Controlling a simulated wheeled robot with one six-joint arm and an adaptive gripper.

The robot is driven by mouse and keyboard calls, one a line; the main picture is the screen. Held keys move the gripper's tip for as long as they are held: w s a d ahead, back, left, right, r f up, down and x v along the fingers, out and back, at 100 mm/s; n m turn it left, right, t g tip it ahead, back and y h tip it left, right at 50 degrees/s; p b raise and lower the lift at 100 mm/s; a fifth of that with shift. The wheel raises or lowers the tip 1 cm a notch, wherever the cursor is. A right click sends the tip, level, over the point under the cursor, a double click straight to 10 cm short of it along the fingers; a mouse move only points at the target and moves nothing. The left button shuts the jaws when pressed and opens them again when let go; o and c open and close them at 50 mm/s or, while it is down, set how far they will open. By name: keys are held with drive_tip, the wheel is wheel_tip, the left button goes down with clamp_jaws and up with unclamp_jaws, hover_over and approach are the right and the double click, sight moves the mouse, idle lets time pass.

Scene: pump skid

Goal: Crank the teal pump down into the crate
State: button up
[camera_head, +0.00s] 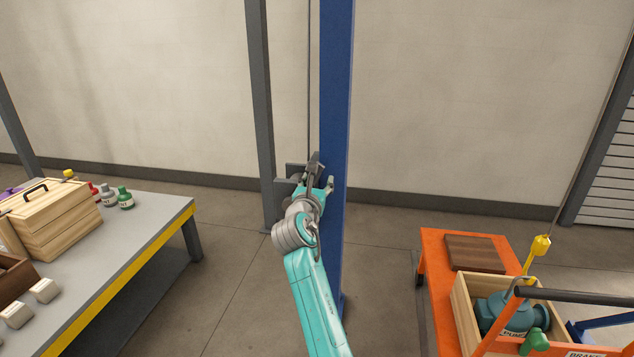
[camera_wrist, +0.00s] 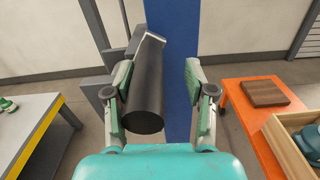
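The teal pump (camera_head: 493,311) sits inside the wooden crate (camera_head: 466,312) at the lower right of the head view. The yellow hook (camera_head: 540,246) hangs on its cable above the pump, beside a ring at the pump's top. My gripper (camera_wrist: 158,80) is open at the blue post, its fingers either side of a dark cylindrical crank handle (camera_wrist: 146,88). The handle lies close to the left finger, and a gap shows to the right finger. In the head view my gripper (camera_head: 322,182) partly hides the crank.
The crate stands on an orange cart (camera_head: 436,272) with a brown wooden block (camera_head: 475,252). The blue post (camera_head: 336,100) rises beside my gripper. A grey table (camera_head: 150,215) with a wooden box (camera_head: 52,218) and bottles is at left. Floor between table and cart is clear.

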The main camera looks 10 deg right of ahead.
drive_tip(key=shift+s, duration=0.1)
drive_tip(key=v, duration=1.2)
idle(1.0)
drive_tip(key=shift+s, duration=0.1)
